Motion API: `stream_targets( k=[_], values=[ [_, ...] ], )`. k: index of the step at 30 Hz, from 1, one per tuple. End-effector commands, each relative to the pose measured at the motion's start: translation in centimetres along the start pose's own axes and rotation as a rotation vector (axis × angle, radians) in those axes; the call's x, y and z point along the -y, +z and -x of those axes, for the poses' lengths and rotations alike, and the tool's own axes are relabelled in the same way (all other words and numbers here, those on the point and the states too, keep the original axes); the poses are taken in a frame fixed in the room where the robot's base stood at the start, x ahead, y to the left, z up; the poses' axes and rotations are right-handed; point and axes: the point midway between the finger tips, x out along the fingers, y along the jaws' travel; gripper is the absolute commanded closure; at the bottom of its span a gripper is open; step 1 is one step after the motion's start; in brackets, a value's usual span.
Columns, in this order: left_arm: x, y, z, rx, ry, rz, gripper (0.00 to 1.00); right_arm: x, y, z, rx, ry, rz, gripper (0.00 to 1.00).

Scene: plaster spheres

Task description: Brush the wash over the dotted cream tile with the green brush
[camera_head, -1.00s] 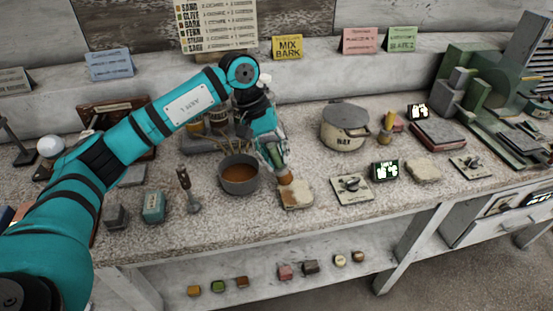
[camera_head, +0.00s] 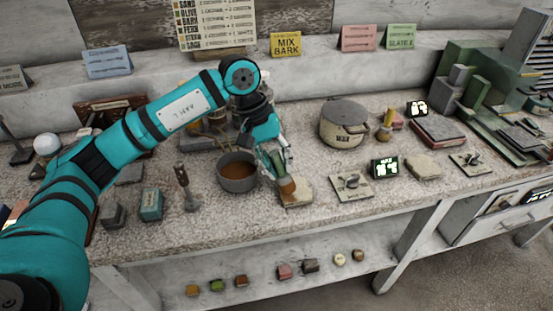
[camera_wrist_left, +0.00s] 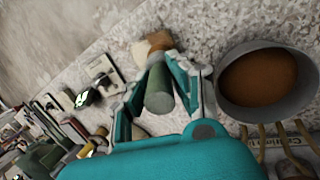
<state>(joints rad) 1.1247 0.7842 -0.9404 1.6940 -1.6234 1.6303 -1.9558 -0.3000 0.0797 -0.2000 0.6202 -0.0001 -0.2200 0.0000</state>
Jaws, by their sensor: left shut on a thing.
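My left gripper (camera_head: 278,163) is shut on the green brush (camera_wrist_left: 158,92), whose green handle stands between the fingers in the left wrist view. The brush's brown bristle end (camera_head: 287,187) is down at the cream tile (camera_head: 299,192), over its left part. I cannot tell whether the bristles press on it. The tile's dots are too small to make out, and the brush hides part of it. A grey bowl (camera_head: 222,180) of brown wash (camera_head: 238,171) stands just left of the brush; it also shows in the left wrist view (camera_wrist_left: 225,92). My right gripper is not in view.
A lever plate (camera_head: 341,192), a small lit display (camera_head: 384,168) and another cream tile (camera_head: 424,167) lie to the right. A lidded pot (camera_head: 343,127) stands behind. An upright tool (camera_head: 187,190) and a teal block (camera_head: 151,206) stand left of the bowl.

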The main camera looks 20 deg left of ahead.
Motion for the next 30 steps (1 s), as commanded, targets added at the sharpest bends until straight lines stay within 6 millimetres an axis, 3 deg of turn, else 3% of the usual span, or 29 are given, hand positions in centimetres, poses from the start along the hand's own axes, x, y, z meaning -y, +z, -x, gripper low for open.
stream_targets(
  k=[23, 30],
  values=[
    [0.6, -3.5, 0.6, -0.002, 0.002, 0.002, 1.0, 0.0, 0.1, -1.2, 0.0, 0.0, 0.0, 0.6],
    [0.7, -3.6, 0.7, -0.002, 0.001, 0.001, 1.0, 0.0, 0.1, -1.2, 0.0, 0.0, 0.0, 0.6]
  ],
)
